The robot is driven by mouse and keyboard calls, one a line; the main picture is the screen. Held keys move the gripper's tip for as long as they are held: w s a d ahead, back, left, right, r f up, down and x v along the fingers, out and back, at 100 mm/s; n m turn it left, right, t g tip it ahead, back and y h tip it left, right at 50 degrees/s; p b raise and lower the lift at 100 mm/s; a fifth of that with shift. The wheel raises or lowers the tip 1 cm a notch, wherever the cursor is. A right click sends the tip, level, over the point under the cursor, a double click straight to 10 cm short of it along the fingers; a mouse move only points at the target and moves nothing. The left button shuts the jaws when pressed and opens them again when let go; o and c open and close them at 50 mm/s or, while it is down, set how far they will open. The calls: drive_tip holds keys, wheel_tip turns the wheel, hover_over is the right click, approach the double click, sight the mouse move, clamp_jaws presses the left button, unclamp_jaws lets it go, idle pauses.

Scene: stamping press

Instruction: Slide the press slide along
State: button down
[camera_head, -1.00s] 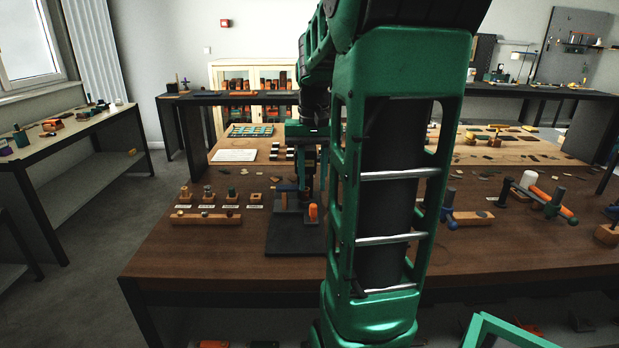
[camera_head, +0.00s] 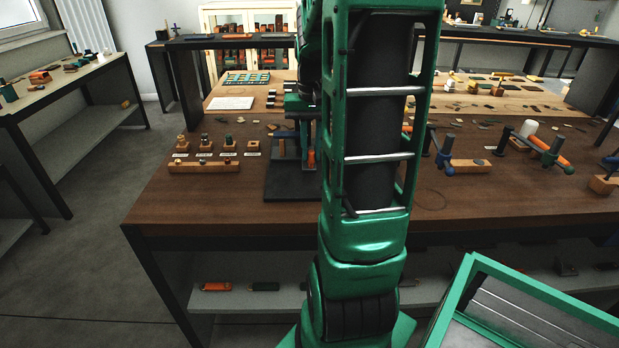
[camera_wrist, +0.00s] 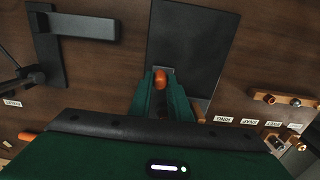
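The stamping press (camera_head: 284,150) stands on a dark base plate (camera_head: 290,187) near the front of the brown bench. It has a blue part and an orange part (camera_head: 311,158). My arm hides its right side. In the wrist view, my gripper (camera_wrist: 161,80) points down at the press, its two green fingers on either side of the orange part, which shows between the fingertips. I cannot tell whether the fingers touch it. The base plate (camera_wrist: 190,40) extends beyond the fingertips. The rest of the press is mostly hidden under my gripper.
A wooden block (camera_head: 204,166) and several small labelled stamps stand left of the press. Another dark tool frame (camera_wrist: 75,28) lies at left in the wrist view. Bare bench (camera_head: 240,215) lies in front.

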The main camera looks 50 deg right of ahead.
drive_tip(key=shift+s+a+r, duration=0.1)
drive_tip(key=shift+s+a, duration=0.45)
drive_tip(key=shift+a, duration=0.3)
drive_tip(key=shift+s+a+r, duration=0.1)
drive_tip(key=shift+s+a, duration=0.45)
drive_tip(key=shift+a, duration=0.25)
drive_tip(key=shift+s+a, duration=1.4)
drive_tip(key=shift+a, duration=0.25)
drive_tip(key=shift+s+a, duration=1.4)
drive_tip(key=shift+a, duration=0.25)
drive_tip(key=c, duration=1.6)
unclamp_jaws()
drive_tip(key=shift+a+f, duration=0.1)
drive_tip(key=shift+o, duration=0.2)
drive_tip(key=shift+s, duration=0.1)
wheel_tip(320, 180, up, 11)
drive_tip(key=shift+f, duration=0.15)
drive_tip(key=s+a+f+n, duration=0.1)
drive_tip(key=s+a+f, duration=0.1)
drive_tip(key=f, duration=0.3)
drive_tip(key=s+a+f+n, duration=0.2)
drive_tip(key=s+a+f, duration=0.1)
drive_tip(key=f, duration=0.3)
drive_tip(key=shift+s+a+f+n, duration=0.2)
drive_tip(key=shift+s+a+n, duration=0.1)
drive_tip(key=shift+a, duration=0.4)
